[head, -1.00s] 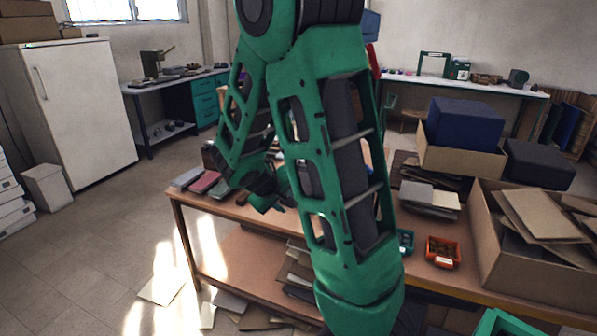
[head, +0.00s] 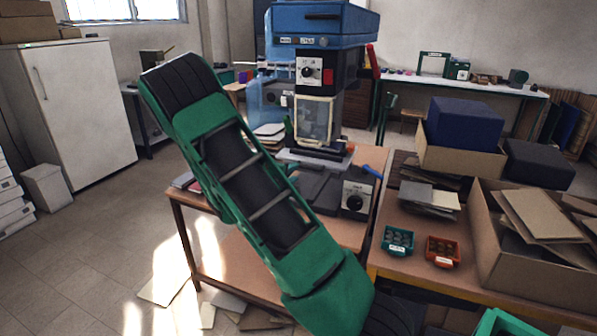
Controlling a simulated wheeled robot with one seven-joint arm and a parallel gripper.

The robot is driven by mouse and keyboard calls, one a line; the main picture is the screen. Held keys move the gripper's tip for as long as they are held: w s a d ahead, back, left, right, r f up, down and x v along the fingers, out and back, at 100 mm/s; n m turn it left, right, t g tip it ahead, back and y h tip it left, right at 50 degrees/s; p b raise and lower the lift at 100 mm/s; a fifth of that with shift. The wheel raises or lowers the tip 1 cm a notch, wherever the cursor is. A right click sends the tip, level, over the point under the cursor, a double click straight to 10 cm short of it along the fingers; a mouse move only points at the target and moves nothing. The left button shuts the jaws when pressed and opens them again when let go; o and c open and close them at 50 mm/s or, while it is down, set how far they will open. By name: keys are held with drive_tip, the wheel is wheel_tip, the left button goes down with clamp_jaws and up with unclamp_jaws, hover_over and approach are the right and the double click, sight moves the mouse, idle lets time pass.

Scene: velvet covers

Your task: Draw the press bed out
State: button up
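The press (head: 318,25) stands on the wooden table, with a blue head, a grey and black column and a control panel with a dial and a red button. Its dark grey bed (head: 317,188) shows low at the front, beside a black box with a dial (head: 357,196). A flat grey plate lies under the column. Whether the bed is in or out is hard to tell. My green arm crosses in front and covers the left part of the bed and table. My gripper is not visible; I cannot tell whether it touches the bed.
A teal bin (head: 397,241) and an orange bin (head: 443,252) sit on the bench right of the press. Cardboard boxes (head: 541,250) and a navy block (head: 465,124) crowd the right side. Loose sheets (head: 163,284) lie on the floor.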

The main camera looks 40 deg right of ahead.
drive_tip(key=x, duration=0.7)
drive_tip(key=shift+c, duration=0.2)
